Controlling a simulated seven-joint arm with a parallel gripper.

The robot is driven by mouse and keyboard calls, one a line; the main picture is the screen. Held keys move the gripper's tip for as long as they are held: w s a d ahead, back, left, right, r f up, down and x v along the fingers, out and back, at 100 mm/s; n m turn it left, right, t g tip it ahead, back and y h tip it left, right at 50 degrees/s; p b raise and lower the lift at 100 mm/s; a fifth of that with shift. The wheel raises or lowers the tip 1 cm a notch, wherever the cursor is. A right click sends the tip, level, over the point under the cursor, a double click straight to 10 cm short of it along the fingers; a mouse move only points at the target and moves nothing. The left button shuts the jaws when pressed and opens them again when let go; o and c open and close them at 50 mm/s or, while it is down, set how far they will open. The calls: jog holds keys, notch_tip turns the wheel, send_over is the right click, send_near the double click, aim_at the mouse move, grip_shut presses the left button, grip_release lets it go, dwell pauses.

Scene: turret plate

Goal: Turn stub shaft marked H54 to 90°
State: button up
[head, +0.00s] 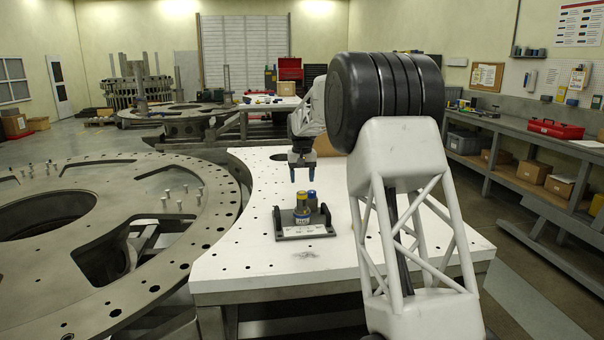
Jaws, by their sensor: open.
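A small dark fixture (285,235) with a pale label plate stands on the white plate table (245,262). It holds two stub shafts side by side. The markings are too small to read, so I cannot tell which is H54, nor at what angle either stands. My gripper (302,178) hangs above the shafts, pointing down with blue fingertips, open and empty, apart from them.
A large grey ring plate (148,279) with holes and upright pins lies left of the table. My arm covers part of the table's right side. A workbench (480,122) with a red toolbox (555,129) runs along the right wall. The table's front left is clear.

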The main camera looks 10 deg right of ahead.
aim_at(302, 192)
jog(key=shift+f, duration=3.15)
jog(key=c, duration=0.7)
jog(key=n, duration=0.6)
